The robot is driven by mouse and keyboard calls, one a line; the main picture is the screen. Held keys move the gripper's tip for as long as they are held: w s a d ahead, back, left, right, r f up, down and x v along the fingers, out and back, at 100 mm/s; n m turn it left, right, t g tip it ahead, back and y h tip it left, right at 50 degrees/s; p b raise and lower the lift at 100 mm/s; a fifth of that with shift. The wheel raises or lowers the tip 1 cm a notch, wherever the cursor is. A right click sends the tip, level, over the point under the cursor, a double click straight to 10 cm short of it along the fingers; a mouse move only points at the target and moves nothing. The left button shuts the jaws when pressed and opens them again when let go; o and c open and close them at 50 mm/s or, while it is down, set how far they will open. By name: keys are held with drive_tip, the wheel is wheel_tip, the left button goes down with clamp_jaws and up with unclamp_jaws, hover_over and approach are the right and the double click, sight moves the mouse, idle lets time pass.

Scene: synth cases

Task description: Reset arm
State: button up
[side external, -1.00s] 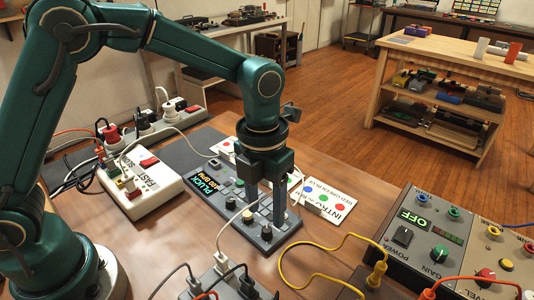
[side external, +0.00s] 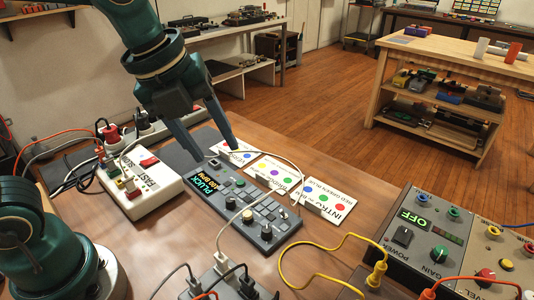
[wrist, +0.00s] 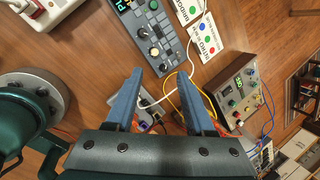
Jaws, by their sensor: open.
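My gripper (side external: 211,146) is raised above the bench in the side view, its two blue-grey fingers spread apart with nothing between them. In the wrist view my gripper (wrist: 160,92) also shows open and empty. Below and to the right of the fingers lies a grey sequencer box (side external: 226,195) with a display reading PLUCK, knobs and keys; it also shows at the top of the wrist view (wrist: 149,18). My gripper is apart from it.
White cards with coloured dots (side external: 331,202) lie behind the sequencer. A white FAST/SLOW box (side external: 142,189) stands left. A grey power unit (side external: 430,241) reads OFF at right. Cables, including a yellow one (side external: 312,242), cross the bench. A wooden shelf table (side external: 450,62) stands beyond.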

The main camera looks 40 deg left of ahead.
drive_tip(key=s+a+f+n, duration=0.1)
drive_tip(key=s+n, duration=0.3)
drive_tip(key=n, duration=0.9)
drive_tip(key=s+a+f+n+t, duration=0.1)
drive_tip(key=s+n, duration=0.4)
drive_tip(key=n, duration=0.7)
drive_tip(key=shift+a+f+n+t+y, duration=0.3)
drive_tip(key=shift+a+f+n, duration=0.1)
drive_tip(key=shift+a, duration=0.4)
